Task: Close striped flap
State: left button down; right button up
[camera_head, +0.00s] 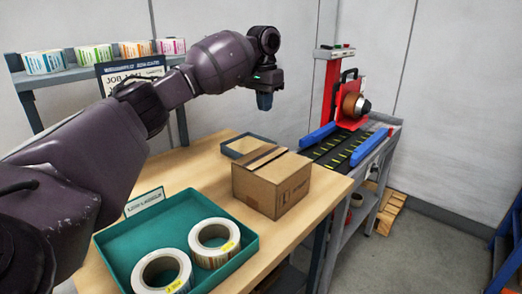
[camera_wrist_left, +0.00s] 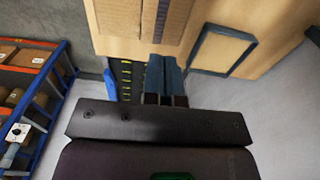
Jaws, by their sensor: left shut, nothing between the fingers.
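A brown cardboard box (camera_head: 272,186) stands on the wooden table, right of the green tray. Its top shows tan panels with a dark brown band across them; I cannot tell for sure which panel is the striped flap or how far it stands open. In the left wrist view part of the box (camera_wrist_left: 138,18) shows at the top edge, with parallel brown bands. My left gripper (camera_head: 265,101) is shut and empty, pointing down in the air above and behind the box. Its fingers (camera_wrist_left: 161,78) are together in the wrist view. My right gripper is not in view.
A green tray (camera_head: 107,243) with two label rolls (camera_head: 214,243) is at the front. A shallow grey-framed tray (camera_head: 228,153) lies behind the box. A red machine (camera_head: 330,90) with a conveyor (camera_head: 340,150) stands at the right.

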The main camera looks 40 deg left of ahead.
aim_at(269, 158)
pick_arm(q)
jog(key=shift+g+h, duration=0.3)
jog(key=f+b, duration=0.1)
jog(key=f, duration=0.3)
jog(key=d+f, duration=0.1)
jog(key=f, duration=0.3)
jog(key=d+f+b, duration=0.1)
jog(key=f, duration=0.3)
jog(key=shift+s+f+b, duration=0.25)
jog(key=shift+f+b, duration=0.05)
jog(key=shift+f, duration=0.1)
jog(key=shift+d+f, duration=0.1)
jog(key=shift+f, duration=0.55)
